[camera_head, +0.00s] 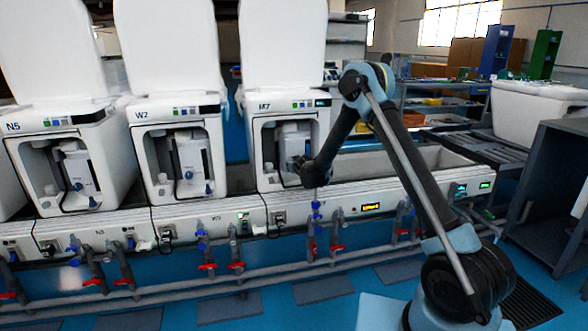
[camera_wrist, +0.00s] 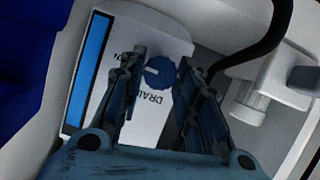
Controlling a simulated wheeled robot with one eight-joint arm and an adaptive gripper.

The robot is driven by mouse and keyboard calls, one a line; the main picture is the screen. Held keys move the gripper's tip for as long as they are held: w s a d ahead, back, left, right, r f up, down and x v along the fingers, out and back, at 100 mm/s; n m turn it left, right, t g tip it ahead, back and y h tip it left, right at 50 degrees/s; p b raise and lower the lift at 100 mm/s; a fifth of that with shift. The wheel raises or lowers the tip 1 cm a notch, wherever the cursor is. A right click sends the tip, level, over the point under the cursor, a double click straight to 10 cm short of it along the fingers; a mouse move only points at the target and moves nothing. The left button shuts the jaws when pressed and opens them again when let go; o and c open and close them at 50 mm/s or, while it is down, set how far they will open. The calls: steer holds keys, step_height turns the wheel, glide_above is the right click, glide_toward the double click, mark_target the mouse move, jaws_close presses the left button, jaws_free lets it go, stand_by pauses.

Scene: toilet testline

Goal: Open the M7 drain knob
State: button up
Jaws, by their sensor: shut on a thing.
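The M7 toilet unit (camera_head: 264,107) stands in the middle of the head view, with its white lid raised. My arm reaches from the right into its open front bay. My gripper (camera_head: 297,165) is at the inner white panel there. In the wrist view the round blue drain knob (camera_wrist: 160,73) sits on a white panel with partly hidden "DRAI" lettering. A white mark on the knob points left. My gripper (camera_wrist: 162,60) has one finger on each side of the knob and is shut on it. The knob is hidden in the head view.
A blue strip (camera_wrist: 90,72) runs beside the panel. A black hose and a white fitting (camera_wrist: 250,100) are at the right in the wrist view. The W2 unit (camera_head: 180,110) stands left of M7. Pipes with red valves (camera_head: 310,254) run along the front below.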

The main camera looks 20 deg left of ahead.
steer(key=shift+d, duration=0.1)
steer(key=o, duration=1.1)
steer(key=shift+c, duration=0.2)
steer(key=v, duration=1.1)
steer(key=shift+s+d, duration=0.15)
steer(key=shift+s, duration=0.15)
steer(key=shift+r, duration=0.15)
